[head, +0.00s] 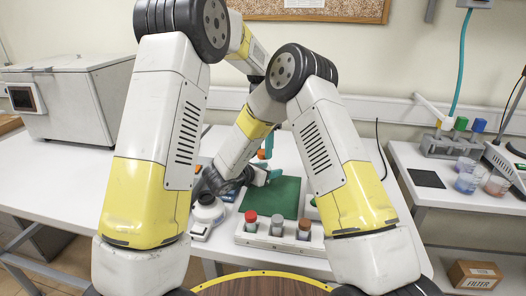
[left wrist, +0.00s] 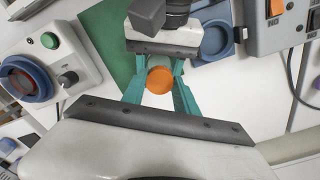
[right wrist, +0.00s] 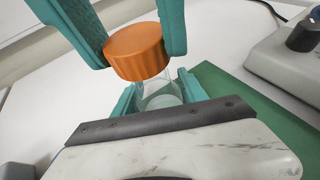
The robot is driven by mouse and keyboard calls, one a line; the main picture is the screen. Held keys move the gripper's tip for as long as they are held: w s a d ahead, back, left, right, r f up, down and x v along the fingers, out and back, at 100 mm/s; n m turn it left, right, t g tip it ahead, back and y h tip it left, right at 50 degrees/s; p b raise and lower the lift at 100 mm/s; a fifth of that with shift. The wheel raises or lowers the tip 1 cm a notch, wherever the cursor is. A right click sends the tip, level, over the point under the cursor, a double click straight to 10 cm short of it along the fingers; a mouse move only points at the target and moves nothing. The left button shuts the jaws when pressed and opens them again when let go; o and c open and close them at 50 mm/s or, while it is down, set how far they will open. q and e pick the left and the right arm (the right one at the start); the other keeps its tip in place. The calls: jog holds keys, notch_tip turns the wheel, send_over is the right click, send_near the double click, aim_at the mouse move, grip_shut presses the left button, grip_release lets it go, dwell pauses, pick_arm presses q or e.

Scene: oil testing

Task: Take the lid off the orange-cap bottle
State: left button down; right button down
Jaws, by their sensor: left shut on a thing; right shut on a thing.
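The orange cap (right wrist: 137,51) sits at the top of a clear bottle (right wrist: 160,95) in the right wrist view. I cannot tell whether cap and bottle still touch. My left gripper (left wrist: 160,78) is shut on the cap, its teal fingers on either side of it; they come in from the top of the right wrist view. My right gripper (right wrist: 158,97) is shut on the bottle's body just below the cap. In the head view the orange cap (head: 262,154) is small and both arms meet there above the green mat (head: 283,197). The bottle is mostly hidden there.
A white rack (head: 262,240) with red, grey and brown capped bottles stands in front of the mat. A round device (head: 207,211) is to its left. A device with a green button (left wrist: 50,41) shows in the left wrist view.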

aim_at(263, 152)
dwell(0.3)
pick_arm(q)
jog(key=shift+r, duration=2.05)
pick_arm(e)
jog(key=c, duration=0.6)
grip_release()
jog(key=shift+o, duration=0.2)
